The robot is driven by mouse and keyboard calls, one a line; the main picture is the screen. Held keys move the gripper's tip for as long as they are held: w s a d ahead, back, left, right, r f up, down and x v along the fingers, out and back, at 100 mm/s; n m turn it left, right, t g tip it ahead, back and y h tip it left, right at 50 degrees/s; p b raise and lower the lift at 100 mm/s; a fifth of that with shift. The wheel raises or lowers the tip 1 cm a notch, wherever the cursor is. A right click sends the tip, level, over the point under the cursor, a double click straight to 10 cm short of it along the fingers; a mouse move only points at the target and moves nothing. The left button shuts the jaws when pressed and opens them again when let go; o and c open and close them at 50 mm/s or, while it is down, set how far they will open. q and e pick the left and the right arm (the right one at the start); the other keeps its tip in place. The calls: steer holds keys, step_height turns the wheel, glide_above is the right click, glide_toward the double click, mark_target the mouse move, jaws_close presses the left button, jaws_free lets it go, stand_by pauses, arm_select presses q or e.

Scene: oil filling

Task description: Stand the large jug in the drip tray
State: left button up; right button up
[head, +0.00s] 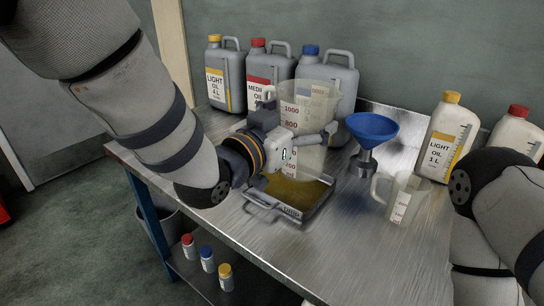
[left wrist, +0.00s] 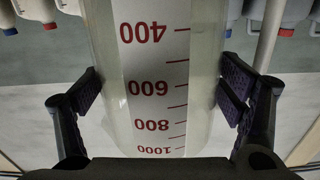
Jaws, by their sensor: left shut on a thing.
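The large jug (head: 306,98) is clear, with red markings, and appears upright. My left gripper (head: 300,120) is shut around its sides; in the left wrist view the two finger pads press on either side of the jug (left wrist: 160,60). The drip tray (head: 264,209) is a shallow metal tray with a handle and a yellowish floor. The jug's lower part shows over the back of the tray. Whether its base touches the tray floor I cannot tell. My right arm shows at the right edge, but its gripper is not visible.
Three grey oil cans, yellow-capped (head: 226,75), red-capped (head: 268,68) and blue-capped (head: 338,70), stand behind the jug. A blue funnel (head: 372,126), a small measuring jug (head: 402,196) and a light oil bottle (head: 446,138) stand right. The front bench top (head: 340,245) is clear.

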arm_select(q)
steer(key=w+a+f+b, duration=0.2)
steer(key=w+a+f, duration=0.1)
steer(key=w+f, duration=0.6)
step_height(320, 180, down, 3)
steer(key=shift+w+a+r, duration=0.15)
steer(key=shift+w+a, duration=0.15)
steer(key=o, duration=1.1)
steer(key=shift+c, duration=0.2)
arm_select(e)
steer(key=shift+g, duration=0.7)
steer(key=s+f, duration=0.3)
